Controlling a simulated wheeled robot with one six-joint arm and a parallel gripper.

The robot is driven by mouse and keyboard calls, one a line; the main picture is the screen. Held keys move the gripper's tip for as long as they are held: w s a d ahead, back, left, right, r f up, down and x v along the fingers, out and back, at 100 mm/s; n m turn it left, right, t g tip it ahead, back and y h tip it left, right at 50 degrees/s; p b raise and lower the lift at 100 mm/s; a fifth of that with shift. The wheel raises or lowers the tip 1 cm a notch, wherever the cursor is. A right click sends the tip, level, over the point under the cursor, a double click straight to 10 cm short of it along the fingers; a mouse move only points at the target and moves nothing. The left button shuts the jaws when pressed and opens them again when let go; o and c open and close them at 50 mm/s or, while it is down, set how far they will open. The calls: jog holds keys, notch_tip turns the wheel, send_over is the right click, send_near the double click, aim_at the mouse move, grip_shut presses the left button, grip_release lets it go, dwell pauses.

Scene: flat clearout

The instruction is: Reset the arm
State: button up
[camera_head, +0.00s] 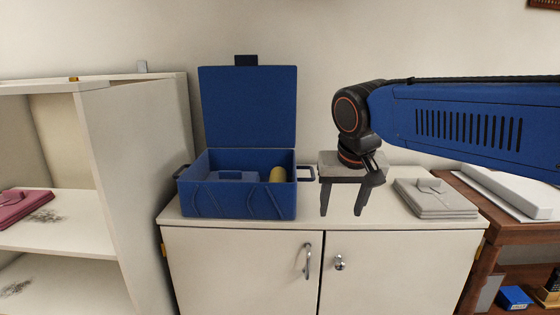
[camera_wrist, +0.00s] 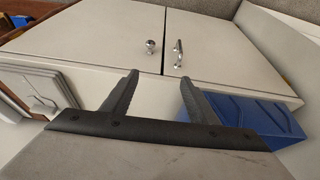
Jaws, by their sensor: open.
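My blue arm (camera_head: 460,122) reaches in from the right in the head view. My gripper (camera_head: 342,208) points downward over the white cabinet, to the right of the blue box. Its two fingers are apart with nothing between them. In the wrist view my gripper (camera_wrist: 155,95) also shows open and empty, with the cabinet top and doors beyond it. I cannot tell how high the fingertips are above the cabinet top.
An open blue box (camera_head: 236,198) with a raised lid holds a blue item and a yellowish one. A grey folder (camera_head: 436,198) lies right of my gripper. The white cabinet (camera_head: 240,262) has two shut doors. A shelf (camera_head: 60,232) at left holds a pink folder (camera_head: 22,204).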

jog(key=s+d+f, duration=1.5)
jog(key=s+f, duration=0.1)
jog(key=s, duration=0.3)
jog(key=shift+t, duration=0.3)
